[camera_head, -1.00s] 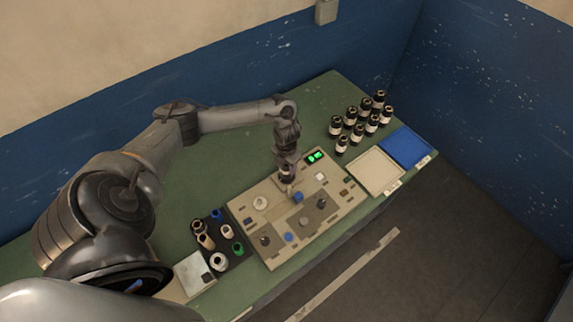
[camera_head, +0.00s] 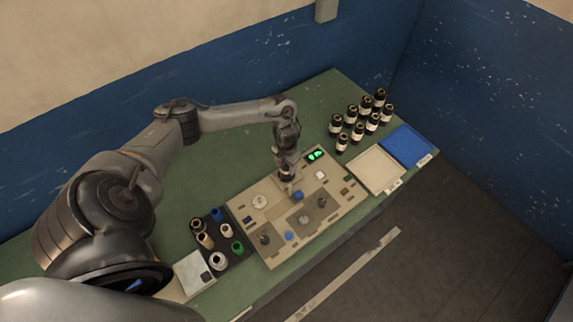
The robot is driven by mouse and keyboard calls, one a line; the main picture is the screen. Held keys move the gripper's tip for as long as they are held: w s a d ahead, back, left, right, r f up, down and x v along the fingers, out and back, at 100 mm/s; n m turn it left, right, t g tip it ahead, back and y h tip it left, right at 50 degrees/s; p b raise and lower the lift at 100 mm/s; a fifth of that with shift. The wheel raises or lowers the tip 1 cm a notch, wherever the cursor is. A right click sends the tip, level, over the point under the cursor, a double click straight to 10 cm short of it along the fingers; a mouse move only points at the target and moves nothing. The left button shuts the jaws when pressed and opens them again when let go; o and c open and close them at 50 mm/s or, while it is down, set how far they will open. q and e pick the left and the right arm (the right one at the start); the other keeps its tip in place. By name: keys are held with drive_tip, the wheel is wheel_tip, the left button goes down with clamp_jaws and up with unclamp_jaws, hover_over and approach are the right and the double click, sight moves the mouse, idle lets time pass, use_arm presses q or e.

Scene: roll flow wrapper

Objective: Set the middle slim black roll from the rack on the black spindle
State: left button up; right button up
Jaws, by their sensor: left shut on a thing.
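My left gripper (camera_head: 286,180) is over the back middle of the beige wrapper machine (camera_head: 262,222). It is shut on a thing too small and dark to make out. The black rack (camera_head: 237,263) left of the machine holds several rolls, among them a black one with a tan core (camera_head: 197,225). I cannot tell which is the middle slim black roll. Dark upright posts stand on the machine, one at the front left (camera_head: 265,239) and one at the right (camera_head: 321,202). I cannot tell which is the black spindle. My right gripper is not in view.
Several dark bottles with pale labels (camera_head: 357,131) stand at the back right. A beige tray (camera_head: 375,170) and a blue tray (camera_head: 405,147) lie right of the machine. A pale box (camera_head: 194,272) is left of the rack. The green table (camera_head: 235,150) is clear behind the machine.

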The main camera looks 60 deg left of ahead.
use_arm(q)
drive_tip(key=o, duration=1.6)
drive_tip(key=shift+r, duration=0.2)
drive_tip(key=shift+r+p, duration=0.55)
drive_tip(key=shift+p, duration=0.05)
drive_tip(key=shift+r+p, duration=2.65)
drive_tip(key=shift+r, duration=0.65)
